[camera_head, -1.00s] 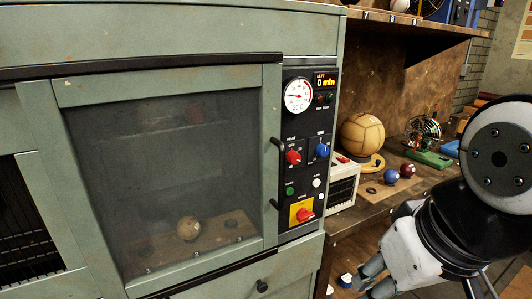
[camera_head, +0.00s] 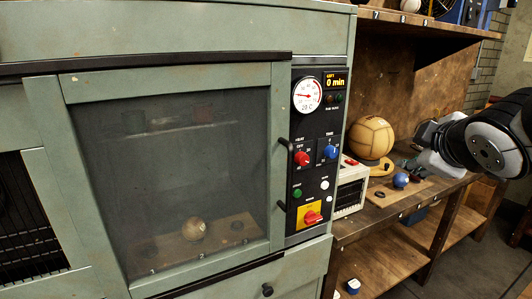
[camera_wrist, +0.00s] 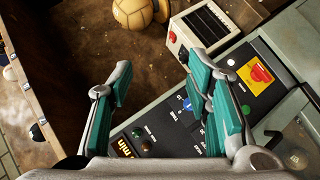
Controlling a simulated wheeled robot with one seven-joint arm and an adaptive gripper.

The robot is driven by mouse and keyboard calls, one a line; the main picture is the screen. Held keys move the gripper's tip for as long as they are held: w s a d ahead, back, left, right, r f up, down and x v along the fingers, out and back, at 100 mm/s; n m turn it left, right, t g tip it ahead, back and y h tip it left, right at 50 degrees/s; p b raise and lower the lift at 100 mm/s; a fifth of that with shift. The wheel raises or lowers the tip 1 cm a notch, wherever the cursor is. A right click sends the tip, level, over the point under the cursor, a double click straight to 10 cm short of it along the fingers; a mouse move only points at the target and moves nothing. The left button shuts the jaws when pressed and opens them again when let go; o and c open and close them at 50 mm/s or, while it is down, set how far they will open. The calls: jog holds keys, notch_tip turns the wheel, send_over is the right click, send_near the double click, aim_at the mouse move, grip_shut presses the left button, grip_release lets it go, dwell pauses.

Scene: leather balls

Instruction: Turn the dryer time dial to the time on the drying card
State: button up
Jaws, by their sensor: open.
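The blue time dial (camera_head: 330,152) is on the dryer's dark control panel, right of the red heat dial (camera_head: 302,158). In the wrist view the blue dial (camera_wrist: 187,104) shows beside a finger, partly covered. The display (camera_head: 335,82) above reads "LEFT 0 min". My gripper (camera_head: 416,152) is right of the panel, apart from it, in front of the shelf. In the wrist view the jaws (camera_wrist: 155,75) are open with nothing between them. I cannot make out a drying card or the dial's exact setting.
The dryer door (camera_head: 180,180) is closed, with a ball behind its glass and a handle (camera_head: 285,175) beside the panel. A white box (camera_head: 350,190), a large tan ball (camera_head: 371,138) and a small blue ball (camera_head: 400,180) stand on the bench.

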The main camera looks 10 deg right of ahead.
jog(key=w+d+r+n+t+y, duration=0.1)
jog(key=w+d+r+n+t, duration=0.1)
jog(key=w+n, duration=0.3)
jog(key=n+y+b, duration=0.2)
jog(key=n+y, duration=1)
jog(key=n, duration=0.5)
send_near(334, 154)
jog(key=shift+g, duration=0.3)
jog(key=x, duration=0.8)
jog(key=shift+w+r, duration=0.2)
jog(key=shift+r, duration=0.05)
jog(key=shift+c, duration=0.5)
grip_shut()
